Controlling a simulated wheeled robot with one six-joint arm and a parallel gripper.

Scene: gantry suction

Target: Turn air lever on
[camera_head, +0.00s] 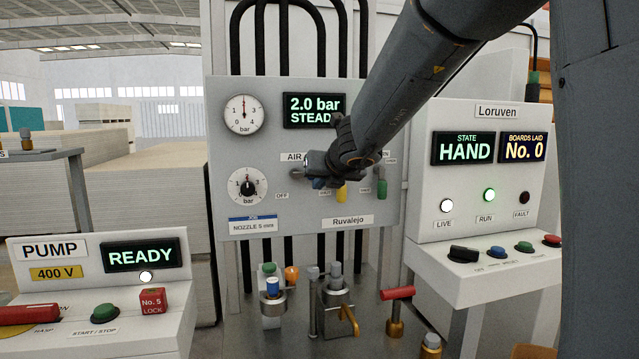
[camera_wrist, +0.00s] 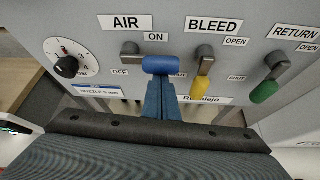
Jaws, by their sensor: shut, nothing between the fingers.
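The air lever has a blue handle (camera_wrist: 162,64) on a grey pivot under the AIR label in the wrist view. The handle reaches to the right of its pivot, below the ON mark; the OFF mark is at its lower left. My gripper (camera_wrist: 161,82) is shut and empty, its fingertips right at the underside of the blue handle. I cannot tell whether they touch it.
The yellow bleed lever (camera_wrist: 201,84) hangs down close to the right of my fingers. The green return lever (camera_wrist: 264,91) is further right. A pressure dial knob (camera_wrist: 67,67) is at the left. The panel screen (camera_head: 314,111) reads 2.0 bar STEADY.

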